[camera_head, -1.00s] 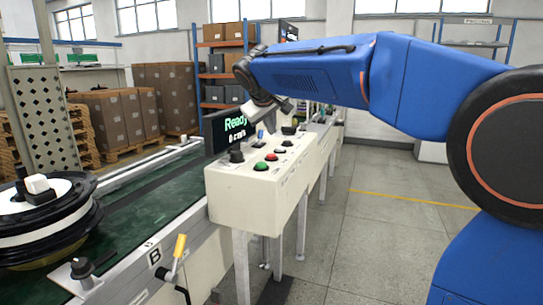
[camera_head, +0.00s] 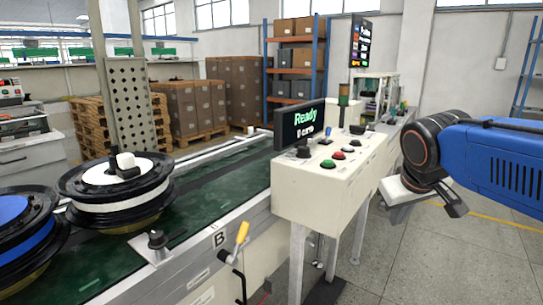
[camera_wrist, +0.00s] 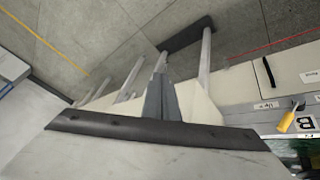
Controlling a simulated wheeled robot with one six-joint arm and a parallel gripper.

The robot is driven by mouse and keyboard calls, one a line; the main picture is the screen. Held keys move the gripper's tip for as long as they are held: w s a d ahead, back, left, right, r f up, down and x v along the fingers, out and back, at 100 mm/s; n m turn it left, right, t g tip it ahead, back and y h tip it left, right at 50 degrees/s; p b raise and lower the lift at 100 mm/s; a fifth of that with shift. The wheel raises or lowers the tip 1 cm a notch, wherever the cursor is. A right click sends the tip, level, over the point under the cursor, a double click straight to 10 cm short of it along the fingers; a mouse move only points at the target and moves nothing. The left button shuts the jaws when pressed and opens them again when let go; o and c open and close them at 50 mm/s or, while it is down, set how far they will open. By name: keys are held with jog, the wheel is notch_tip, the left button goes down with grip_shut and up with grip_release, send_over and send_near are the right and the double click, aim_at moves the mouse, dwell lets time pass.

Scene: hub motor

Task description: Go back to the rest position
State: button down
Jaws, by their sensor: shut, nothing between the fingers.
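My gripper (camera_head: 455,207) is at the end of my blue arm, on the right of the head view, to the right of the control box (camera_head: 305,199) and apart from it. Its fingers are together with nothing held. In the wrist view the closed fingers (camera_wrist: 161,100) show in the middle, with the floor and the legs of the control box beyond them. The control box has red, green and black buttons and a screen (camera_head: 299,124) that reads Ready.
A green conveyor (camera_head: 215,175) runs along the left with a white-and-black hub motor (camera_head: 117,190) and a blue one (camera_head: 22,235) on it. A yellow-handled lever (camera_head: 242,232) is on its side near the letter B. Shelves (camera_head: 296,55) and boxes stand behind. Floor at the right is open.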

jog(key=s+f+m+g+y, duration=0.1)
jog(key=s+f, duration=1.2)
jog(key=s, duration=0.2)
jog(key=shift+s+a+f+m+y, duration=0.2)
jog(key=shift+s+m+y, duration=0.1)
jog(key=shift+m, duration=0.1)
